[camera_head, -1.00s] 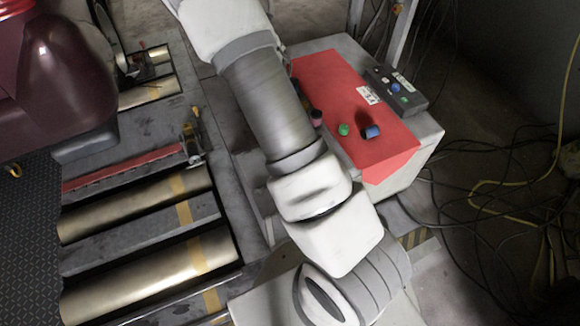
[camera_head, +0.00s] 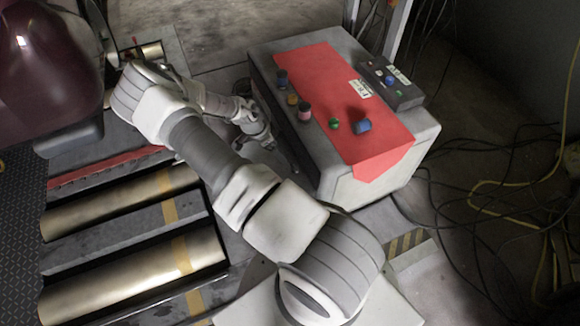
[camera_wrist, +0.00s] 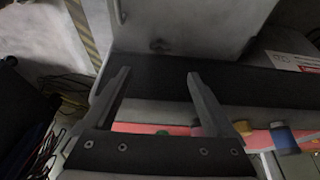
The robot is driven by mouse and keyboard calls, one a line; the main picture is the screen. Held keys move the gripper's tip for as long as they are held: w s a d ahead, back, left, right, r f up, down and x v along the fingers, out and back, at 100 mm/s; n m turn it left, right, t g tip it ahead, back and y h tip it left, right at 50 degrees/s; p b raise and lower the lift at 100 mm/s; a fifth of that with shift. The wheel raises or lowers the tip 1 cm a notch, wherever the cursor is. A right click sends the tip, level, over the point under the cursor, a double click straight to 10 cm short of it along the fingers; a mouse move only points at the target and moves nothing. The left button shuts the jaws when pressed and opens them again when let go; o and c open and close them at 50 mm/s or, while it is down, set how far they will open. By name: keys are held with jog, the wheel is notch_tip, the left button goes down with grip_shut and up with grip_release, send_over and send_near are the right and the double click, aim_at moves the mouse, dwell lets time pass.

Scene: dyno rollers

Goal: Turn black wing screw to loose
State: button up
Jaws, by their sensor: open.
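My gripper (camera_wrist: 158,74) shows in the wrist view with its two fingers wide apart and nothing between them. In the head view my arm reaches away to the left, then bends back right, and its end (camera_head: 262,136) is beside the left side of the grey cabinet. A small dark part (camera_wrist: 159,45) sits on a pale surface beyond the fingertips in the wrist view. It may be the black wing screw, but it is too small and dim to be sure. No wing screw can be made out clearly in the head view.
The cabinet has a red top (camera_head: 345,115) with several coloured knobs or cylinders and a dark control box (camera_head: 392,85). Gold rollers (camera_head: 135,280) lie at left, near a dark red vehicle body (camera_head: 45,70). Loose cables (camera_head: 480,210) cover the floor at right.

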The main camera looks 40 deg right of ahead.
aim_at(293, 167)
jog(key=b+x, duration=0.3)
jog(key=x, duration=1)
jog(key=shift+f+b, duration=0.25)
jog(key=shift+b, duration=0.15)
jog(key=shift+c, duration=0.3)
jog(key=c, duration=1.3)
jog(key=shift+s, duration=0.1)
